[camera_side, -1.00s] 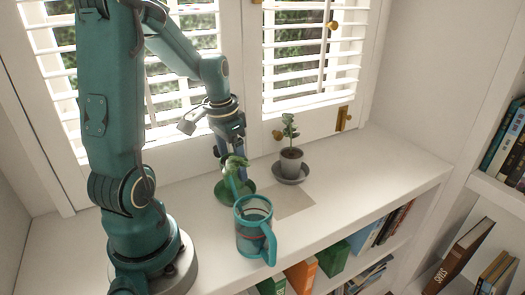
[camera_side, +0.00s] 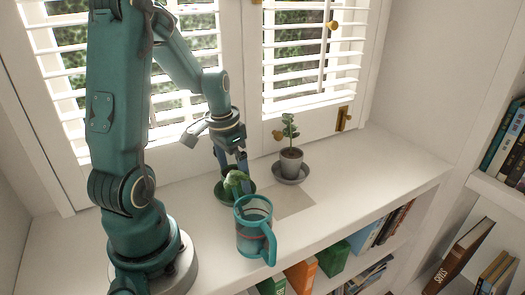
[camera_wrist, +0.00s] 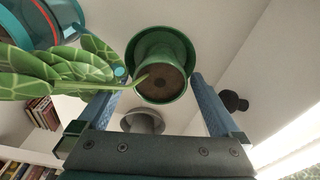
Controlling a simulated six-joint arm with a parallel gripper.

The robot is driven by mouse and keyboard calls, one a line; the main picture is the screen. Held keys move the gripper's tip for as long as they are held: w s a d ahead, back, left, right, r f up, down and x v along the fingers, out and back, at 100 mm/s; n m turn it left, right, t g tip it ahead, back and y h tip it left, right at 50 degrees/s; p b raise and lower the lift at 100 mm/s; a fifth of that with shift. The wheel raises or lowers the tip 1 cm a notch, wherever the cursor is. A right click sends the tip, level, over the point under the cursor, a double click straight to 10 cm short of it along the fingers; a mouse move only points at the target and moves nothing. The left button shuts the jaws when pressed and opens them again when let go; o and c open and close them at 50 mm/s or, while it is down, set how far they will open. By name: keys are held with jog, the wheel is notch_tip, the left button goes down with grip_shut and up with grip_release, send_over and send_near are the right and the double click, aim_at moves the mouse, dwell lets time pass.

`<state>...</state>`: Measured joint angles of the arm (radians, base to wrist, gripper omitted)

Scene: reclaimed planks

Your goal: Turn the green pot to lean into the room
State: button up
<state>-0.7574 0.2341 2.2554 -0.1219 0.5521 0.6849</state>
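The green pot (camera_wrist: 178,47) stands on a green saucer (camera_side: 219,196) at the window side of the white shelf top. In the side view its body is mostly hidden by its leaves, the mug and my gripper. Its plant (camera_wrist: 72,66) leans to the left in the wrist view, and in the side view its leaves (camera_side: 232,184) hang low toward the mug. My gripper (camera_wrist: 160,80) points down over the pot, its blue fingers spread on either side of the rim.
A teal mug (camera_side: 252,233) stands close in front of the green pot, near the shelf edge. A grey pot (camera_side: 291,161) with a small upright plant stands on a grey saucer to the right. Shuttered windows lie behind. The shelf top at right is clear.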

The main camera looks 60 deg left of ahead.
jog(key=r, duration=0.5)
jog(key=shift+s+d, duration=0.1)
jog(key=shift+s, duration=0.1)
jog(key=shift+w+d+r+m+t, duration=0.2)
jog(key=shift+w+d+r+m, duration=0.2)
jog(key=shift+d+r, duration=0.2)
jog(key=shift+w+d+r+m+t, duration=0.2)
jog(key=shift+w+d+r+m, duration=0.1)
jog(key=shift+d+r+m, duration=0.25)
jog(key=s+d+r+t, duration=0.1)
jog(key=s+d+r, duration=0.1)
jog(key=d, duration=0.5)
jog(key=s+d+r+t, duration=0.2)
jog(key=s+d, duration=0.2)
jog(key=d, duration=0.3)
jog(key=shift+r, duration=0.15)
